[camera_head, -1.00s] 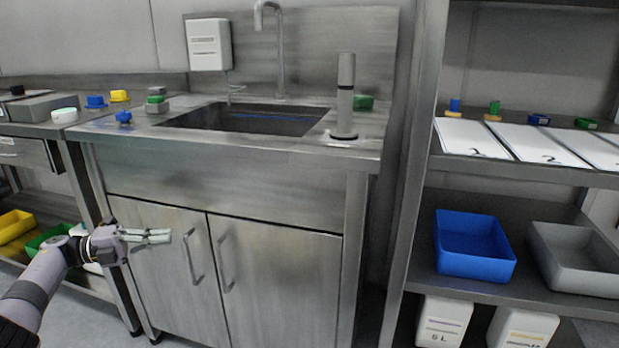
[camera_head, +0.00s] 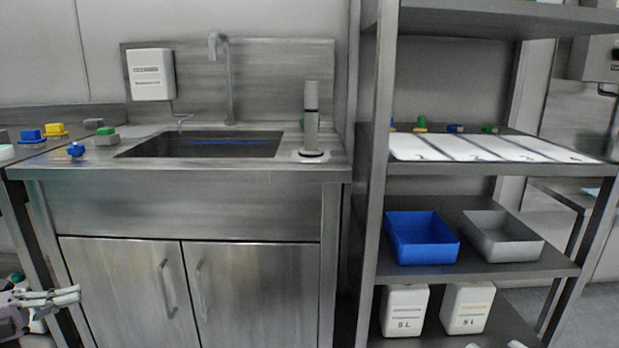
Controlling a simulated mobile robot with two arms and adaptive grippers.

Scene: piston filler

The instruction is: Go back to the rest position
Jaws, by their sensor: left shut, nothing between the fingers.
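My left gripper (camera_head: 66,296) shows at the lower left edge, in front of the sink cabinet's left side. Its fingers are together, point to the right and hold nothing. Most of my left arm is cut off by the frame edge. My right gripper is not in view.
The steel sink cabinet (camera_head: 190,213) stands at left centre, with two door handles facing me. A shelf rack (camera_head: 373,190) stands to its right, with a blue bin (camera_head: 422,238), a grey bin (camera_head: 500,238) and white canisters (camera_head: 404,311). Floor shows at the far right.

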